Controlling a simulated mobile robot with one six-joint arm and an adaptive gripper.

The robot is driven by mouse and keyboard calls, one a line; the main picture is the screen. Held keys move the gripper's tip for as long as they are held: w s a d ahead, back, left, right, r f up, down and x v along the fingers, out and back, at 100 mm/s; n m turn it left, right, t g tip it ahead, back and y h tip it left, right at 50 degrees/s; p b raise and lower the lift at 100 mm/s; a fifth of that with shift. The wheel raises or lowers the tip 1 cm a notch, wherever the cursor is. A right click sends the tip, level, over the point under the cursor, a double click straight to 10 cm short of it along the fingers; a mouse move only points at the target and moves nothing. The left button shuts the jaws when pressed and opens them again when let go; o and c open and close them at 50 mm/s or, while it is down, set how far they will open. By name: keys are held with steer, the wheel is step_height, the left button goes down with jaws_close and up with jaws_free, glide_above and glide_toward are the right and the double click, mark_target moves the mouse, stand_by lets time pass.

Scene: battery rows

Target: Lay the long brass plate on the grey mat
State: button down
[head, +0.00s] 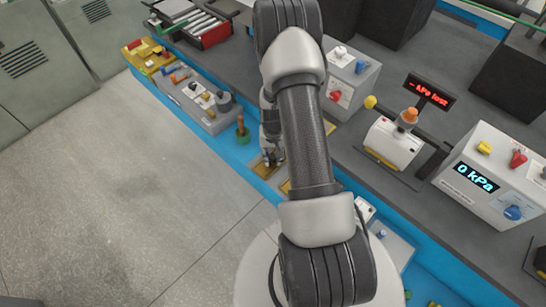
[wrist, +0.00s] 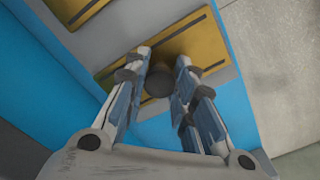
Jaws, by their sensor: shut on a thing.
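The long brass plate (wrist: 200,45) has dark slots along its edges and a dark round knob (wrist: 159,80) on top. In the wrist view my gripper (wrist: 166,65) has its two fingers on either side of the knob, shut on it. The plate is over a light grey surface (wrist: 110,50); I cannot tell whether it touches it or whether this is the grey mat. In the head view the brass plate (head: 262,170) shows beside my gripper (head: 270,158), partly hidden by my arm.
Another brass plate (wrist: 72,9) lies to the left in the wrist view, cut off by the edge. A green peg (head: 241,127) stands close to my gripper. The floor is clear.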

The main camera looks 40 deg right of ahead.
steer(key=shift+r, duration=0.15)
steer(key=shift+f, duration=0.25)
steer(key=c, duration=1.3)
jaws_free()
steer(key=shift+c, duration=0.2)
steer(key=shift+r, duration=0.1)
